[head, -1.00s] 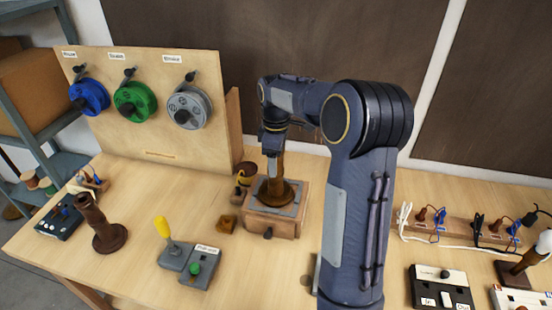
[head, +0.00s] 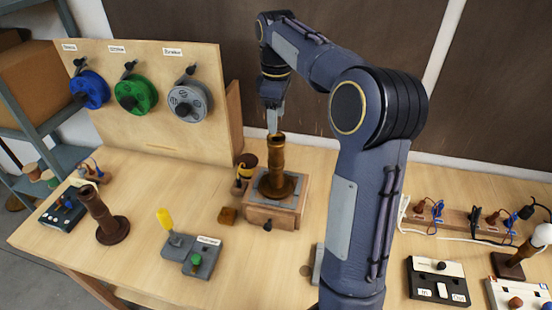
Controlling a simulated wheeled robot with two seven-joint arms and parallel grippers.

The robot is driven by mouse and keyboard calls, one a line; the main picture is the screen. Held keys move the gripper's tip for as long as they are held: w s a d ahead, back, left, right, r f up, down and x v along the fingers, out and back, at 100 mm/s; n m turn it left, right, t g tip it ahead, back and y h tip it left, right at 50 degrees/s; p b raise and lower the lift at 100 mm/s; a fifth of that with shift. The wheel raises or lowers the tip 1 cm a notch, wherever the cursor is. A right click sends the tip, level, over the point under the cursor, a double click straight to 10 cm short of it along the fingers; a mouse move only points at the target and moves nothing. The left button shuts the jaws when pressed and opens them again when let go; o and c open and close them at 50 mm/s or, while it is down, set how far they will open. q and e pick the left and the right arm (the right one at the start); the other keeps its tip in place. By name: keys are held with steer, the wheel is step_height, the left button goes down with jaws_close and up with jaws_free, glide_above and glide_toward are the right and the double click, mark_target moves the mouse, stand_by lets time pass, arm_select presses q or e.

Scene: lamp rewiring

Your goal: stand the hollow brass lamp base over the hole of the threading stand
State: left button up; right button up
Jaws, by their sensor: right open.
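The brass lamp base (head: 278,165), a brown hollow column on a round foot, stands upright on top of the threading stand (head: 270,215), a wooden box with a grey top plate. Its foot covers the middle of the plate, so the hole is hidden. My right gripper (head: 273,128) is just above the top of the column, pointing down, open and holding nothing. Whether a fingertip touches the column's rim I cannot tell. My left gripper is not in view.
A similar brown column (head: 103,217) stands at the left. A grey switch box with a yellow handle (head: 191,256) lies at front centre. A spool board (head: 150,100) rises behind. Power strips are at the right.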

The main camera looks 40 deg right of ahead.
steer(key=s+a+f+m+t+y, duration=0.2)
steer(key=s+a+f+m, duration=0.2)
steer(key=s+a, duration=0.5)
steer(key=s+a+f+m+t+y, duration=0.1)
steer(key=s+a+f+m+t, duration=0.2)
steer(key=s+a, duration=0.7)
steer(key=s+f+m, duration=0.1)
steer(key=s+m, duration=0.1)
steer(key=s, duration=0.3)
steer(key=shift+f+m+t+y, duration=0.3)
steer(key=shift+y, duration=0.1)
steer(key=shift+s+a, duration=0.1)
